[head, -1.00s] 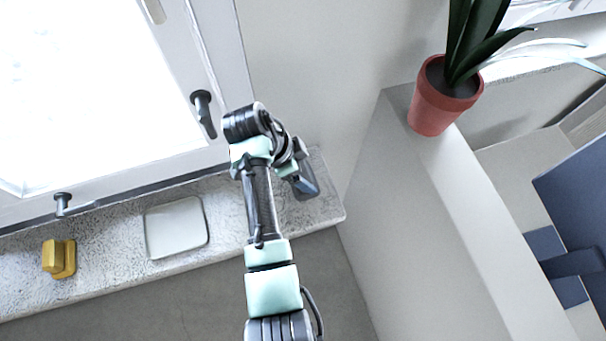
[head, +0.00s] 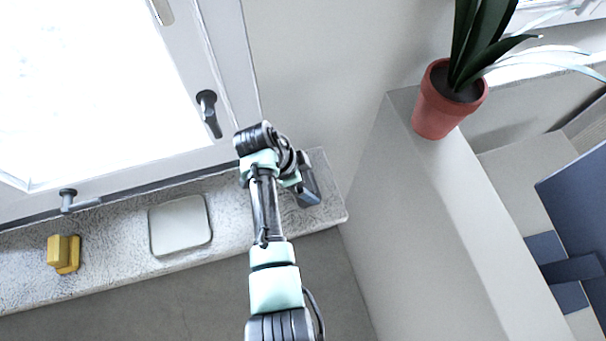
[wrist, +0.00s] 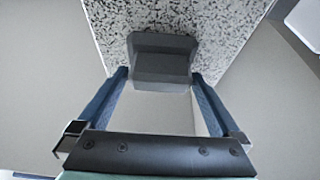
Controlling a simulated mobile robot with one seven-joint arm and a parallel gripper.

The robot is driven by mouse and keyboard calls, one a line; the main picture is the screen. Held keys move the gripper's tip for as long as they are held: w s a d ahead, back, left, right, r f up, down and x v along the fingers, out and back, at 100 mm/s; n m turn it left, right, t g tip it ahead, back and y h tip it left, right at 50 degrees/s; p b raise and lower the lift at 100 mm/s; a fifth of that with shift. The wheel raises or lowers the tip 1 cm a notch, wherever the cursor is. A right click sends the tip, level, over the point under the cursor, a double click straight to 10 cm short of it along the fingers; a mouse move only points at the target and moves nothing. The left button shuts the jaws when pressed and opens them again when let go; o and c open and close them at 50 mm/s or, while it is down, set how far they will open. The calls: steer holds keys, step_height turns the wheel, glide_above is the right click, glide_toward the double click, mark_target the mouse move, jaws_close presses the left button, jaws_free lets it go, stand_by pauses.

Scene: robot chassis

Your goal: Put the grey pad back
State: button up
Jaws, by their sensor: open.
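The grey pad (wrist: 162,58), a dark grey block with sloped faces, is on the speckled stone sill in the wrist view. My gripper (wrist: 159,76) is open, with one blue finger to each side of the pad's near part. I see gaps beside the pad, and no grip on it. In the head view my gripper (head: 309,190) is over the right end of the sill. There my wrist and fingers hide most or all of the pad.
The stone sill (head: 110,235) carries a pale square dish (head: 180,226) and a yellow block (head: 64,253) to the left. A window frame with a dark handle (head: 208,113) stands behind. A potted plant (head: 447,100) sits on a ledge at the right. The sill between dish and arm is clear.

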steer(key=b+v, duration=0.1)
steer(key=v, duration=1.1)
